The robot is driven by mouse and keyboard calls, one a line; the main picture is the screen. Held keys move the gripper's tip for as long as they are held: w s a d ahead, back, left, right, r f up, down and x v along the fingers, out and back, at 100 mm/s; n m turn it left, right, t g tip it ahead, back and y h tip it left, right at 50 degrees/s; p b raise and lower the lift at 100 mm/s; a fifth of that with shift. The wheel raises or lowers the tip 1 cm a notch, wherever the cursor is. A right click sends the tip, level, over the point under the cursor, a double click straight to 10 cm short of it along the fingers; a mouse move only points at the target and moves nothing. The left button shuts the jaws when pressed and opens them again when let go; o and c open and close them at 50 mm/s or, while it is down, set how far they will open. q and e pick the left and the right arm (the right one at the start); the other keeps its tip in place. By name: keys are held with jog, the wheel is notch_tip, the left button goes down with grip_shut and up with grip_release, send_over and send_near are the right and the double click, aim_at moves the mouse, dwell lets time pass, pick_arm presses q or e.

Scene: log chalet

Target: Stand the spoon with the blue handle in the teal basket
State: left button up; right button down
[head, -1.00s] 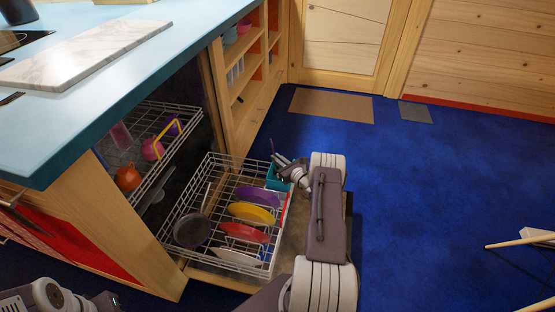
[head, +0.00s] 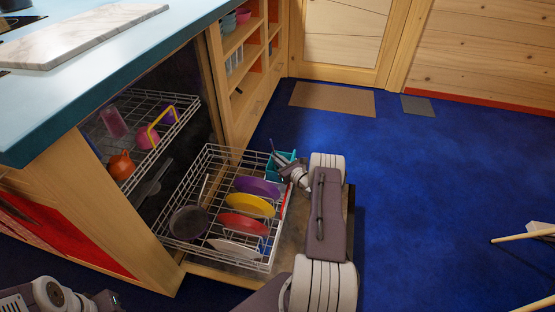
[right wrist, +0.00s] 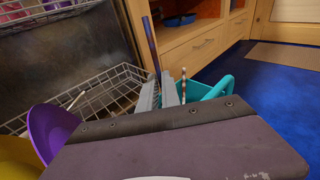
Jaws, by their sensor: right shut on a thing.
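The teal basket (head: 290,156) is at the far right corner of the lower dishwasher rack. It also shows in the right wrist view (right wrist: 222,88), just beyond and right of my fingers, with a brown-and-white striped stick in it. My right gripper (head: 279,162) is shut on the spoon with the blue handle (right wrist: 151,43). The blue handle points up, slightly tilted. The spoon's lower end is hidden behind the fingers, so I cannot tell whether it is inside the basket. My left gripper (head: 100,301) shows only in part at the bottom left, and its fingers are unclear.
The lower rack (head: 180,203) is pulled out and holds several colored plates and a dark pan (head: 188,223). The upper rack (head: 140,183) holds cups and an orange pot. The light blue counter (head: 110,80) overhangs on the left.

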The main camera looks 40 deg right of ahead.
jog(key=c, duration=1.5)
grip_release()
jog(key=s+r+p, duration=0.1)
jog(key=s+p, duration=0.4)
jog(key=s, duration=0.4)
jog(key=shift+a, duration=0.15)
jog(key=shift+r, duration=0.1)
